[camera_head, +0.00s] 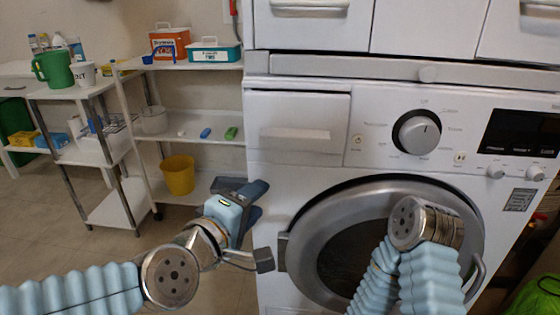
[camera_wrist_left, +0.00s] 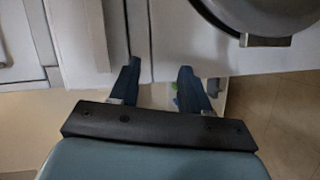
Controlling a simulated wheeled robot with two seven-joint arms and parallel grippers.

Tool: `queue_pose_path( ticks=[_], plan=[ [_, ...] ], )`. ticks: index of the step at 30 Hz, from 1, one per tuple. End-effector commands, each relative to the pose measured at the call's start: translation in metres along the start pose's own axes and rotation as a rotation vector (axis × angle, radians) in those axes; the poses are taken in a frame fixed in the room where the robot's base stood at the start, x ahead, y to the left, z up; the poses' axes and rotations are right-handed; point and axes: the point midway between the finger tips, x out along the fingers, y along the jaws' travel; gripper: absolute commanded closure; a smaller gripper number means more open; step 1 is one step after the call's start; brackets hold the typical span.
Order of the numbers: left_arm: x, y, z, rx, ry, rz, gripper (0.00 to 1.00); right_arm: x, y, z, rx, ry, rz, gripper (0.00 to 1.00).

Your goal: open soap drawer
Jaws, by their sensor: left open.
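The soap drawer (camera_head: 298,122) is the white panel with a recessed grip at the upper left of the washing machine's front, and it looks closed. In the left wrist view, a white panel (camera_wrist_left: 78,40) at upper left appears to be the drawer front. My left gripper (camera_head: 254,200) is open and empty, below and left of the drawer, beside the machine's left edge. Its two dark fingers (camera_wrist_left: 160,86) stand apart in the left wrist view, with nothing between them. My right arm crosses in front of the round door, and its gripper does not show.
The round door (camera_head: 345,255) is below the drawer, and its hinge shows in the left wrist view (camera_wrist_left: 265,41). A knob (camera_head: 418,132) is to the drawer's right. White shelves (camera_head: 190,142) with boxes and a yellow bucket (camera_head: 179,175) stand left.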

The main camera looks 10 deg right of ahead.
Motion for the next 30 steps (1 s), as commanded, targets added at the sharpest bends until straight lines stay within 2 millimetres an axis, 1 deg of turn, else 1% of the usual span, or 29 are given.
queue_pose_path(
  ticks=[1,3,6,8,11,13,21,24,27,30],
  plan=[
    [-0.022,0.026,0.004,-0.039,-0.004,0.064,0.53,-0.004,-0.003,0.001,-0.002,-0.002,-0.002,0.07],
    [-0.045,0.046,0.007,-0.093,-0.011,0.126,0.53,-0.005,-0.004,0.001,-0.003,-0.004,-0.003,0.07],
    [-0.062,0.061,0.01,-0.141,-0.02,0.178,0.53,-0.006,-0.006,0.002,-0.004,-0.005,-0.005,0.07],
    [-0.063,0.065,0.011,-0.155,-0.024,0.188,0.53,-0.006,-0.006,0.002,-0.005,-0.005,-0.005,0.07],
    [-0.052,0.066,0.012,-0.157,-0.025,0.185,0.53,-0.006,-0.006,0.002,-0.005,-0.005,-0.005,0.07],
    [-0.039,0.068,0.012,-0.157,-0.024,0.185,0.53,-0.006,-0.006,0.002,-0.005,-0.005,-0.005,0.07],
    [0.024,0.08,0.012,-0.154,-0.023,0.184,0.53,-0.011,-0.009,0.003,-0.007,-0.007,-0.007,0.07],
    [0.042,0.084,0.012,-0.154,-0.023,0.185,0.53,-0.012,-0.01,0.003,-0.008,-0.008,-0.008,0.07],
    [0.056,0.087,0.012,-0.153,-0.023,0.186,0.53,-0.014,-0.012,0.003,-0.008,-0.009,-0.009,0.07],
    [0.065,0.089,0.012,-0.154,-0.023,0.187,0.53,-0.015,-0.012,0.004,-0.009,-0.01,-0.01,0.07]
  ],
)
